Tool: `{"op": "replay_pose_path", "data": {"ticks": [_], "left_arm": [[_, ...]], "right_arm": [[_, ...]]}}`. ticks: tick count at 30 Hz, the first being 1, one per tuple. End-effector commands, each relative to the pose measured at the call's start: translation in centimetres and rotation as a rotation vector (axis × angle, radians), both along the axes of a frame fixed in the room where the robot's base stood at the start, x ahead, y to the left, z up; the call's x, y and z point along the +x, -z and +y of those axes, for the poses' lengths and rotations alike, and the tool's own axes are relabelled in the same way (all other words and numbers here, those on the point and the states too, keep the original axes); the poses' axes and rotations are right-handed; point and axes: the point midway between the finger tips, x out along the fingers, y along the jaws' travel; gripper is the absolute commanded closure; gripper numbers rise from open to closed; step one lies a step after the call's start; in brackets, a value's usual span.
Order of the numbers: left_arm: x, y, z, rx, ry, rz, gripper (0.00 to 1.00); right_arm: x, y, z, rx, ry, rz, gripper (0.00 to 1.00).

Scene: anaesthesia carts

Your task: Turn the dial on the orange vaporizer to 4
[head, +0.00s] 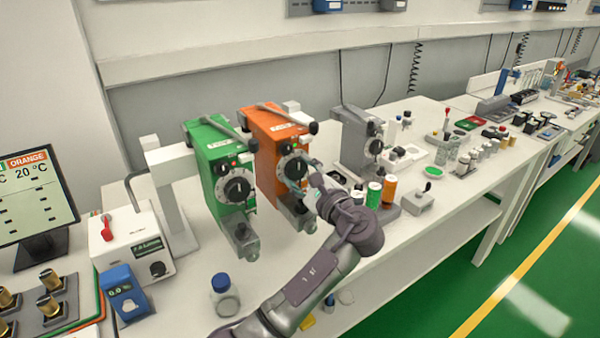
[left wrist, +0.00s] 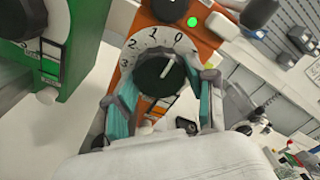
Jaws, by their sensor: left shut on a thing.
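The orange vaporizer (head: 266,135) stands between a green and a grey one on the white bench. Its dial (head: 291,168) faces the front; in the left wrist view the dial (left wrist: 158,75) has a black knob and a white ring showing 0, 1, 2 and 3. The knob's white pointer line is aimed close to 0. A green light (left wrist: 192,21) is lit above the dial. My left gripper (left wrist: 165,98) has its teal-padded fingers on either side of the knob, shut on it. It also shows in the head view (head: 302,182). My right gripper is in neither view.
The green vaporizer (head: 216,160) stands close on the left, the grey one (head: 358,140) on the right. Small green and orange bottles (head: 374,194) stand right of my arm. A blue-capped jar (head: 224,295) is at the front. A screen (head: 35,200) is at far left.

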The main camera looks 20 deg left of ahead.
Motion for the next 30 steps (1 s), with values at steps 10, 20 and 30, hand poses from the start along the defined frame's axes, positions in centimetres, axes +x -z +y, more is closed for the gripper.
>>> {"op": "replay_pose_path", "data": {"ticks": [10, 20, 30], "left_arm": [[0.03, -0.08, 0.09, -0.073, 0.004, -0.096, 0.80], [0.04, -0.06, 0.07, -0.072, 0.004, -0.095, 0.34], [0.02, -0.08, 0.05, -0.068, 0.004, -0.088, 0.34]], "right_arm": [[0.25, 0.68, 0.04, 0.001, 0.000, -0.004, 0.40], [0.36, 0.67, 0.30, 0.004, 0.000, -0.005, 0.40], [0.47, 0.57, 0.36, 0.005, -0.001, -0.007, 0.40]]}}
